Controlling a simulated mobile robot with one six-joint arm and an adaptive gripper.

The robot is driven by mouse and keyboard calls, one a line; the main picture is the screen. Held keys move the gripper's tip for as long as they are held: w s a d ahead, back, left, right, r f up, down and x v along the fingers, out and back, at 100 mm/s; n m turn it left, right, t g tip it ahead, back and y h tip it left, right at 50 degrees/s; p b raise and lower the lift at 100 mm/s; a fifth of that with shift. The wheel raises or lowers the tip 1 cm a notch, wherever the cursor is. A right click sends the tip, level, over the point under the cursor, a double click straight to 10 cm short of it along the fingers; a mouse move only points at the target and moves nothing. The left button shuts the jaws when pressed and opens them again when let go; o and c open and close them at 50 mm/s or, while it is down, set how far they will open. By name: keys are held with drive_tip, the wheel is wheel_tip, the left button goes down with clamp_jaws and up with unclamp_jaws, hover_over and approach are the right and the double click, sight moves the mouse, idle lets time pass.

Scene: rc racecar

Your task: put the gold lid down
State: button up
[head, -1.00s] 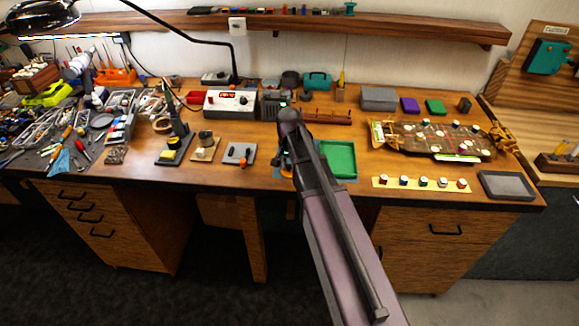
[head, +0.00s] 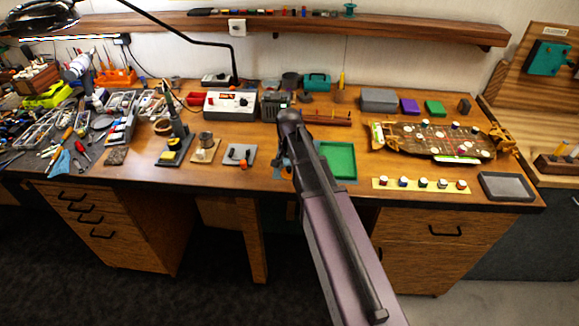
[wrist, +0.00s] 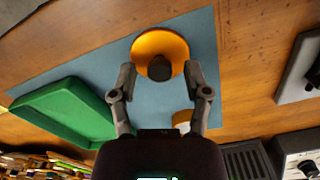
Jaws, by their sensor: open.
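The gold lid (wrist: 148,42), a round orange-gold disc with a dark knob (wrist: 160,68), appears to lie on the blue mat (wrist: 85,72) in the wrist view, knob toward the camera. My gripper (wrist: 160,78) is open, with one finger on each side of the knob and gaps between them. A small gold and pale piece (wrist: 182,119), partly hidden, is near the right finger. In the head view my arm hides the lid and most of my gripper.
A green tray (head: 338,160) stands right of the arm; it also shows in the wrist view (wrist: 65,110). A power supply (head: 230,105) and other equipment stand behind.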

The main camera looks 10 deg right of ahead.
sight(289, 167)
wheel_tip(289, 167, up, 12)
drive_tip(key=p, duration=1.1)
drive_tip(key=shift+f, duration=0.1)
idle(0.6)
drive_tip(key=s+n, duration=0.7)
drive_tip(key=s, duration=0.9)
drive_tip(key=shift+f+b, duration=0.75)
drive_tip(key=shift+f, duration=0.2)
idle(0.4)
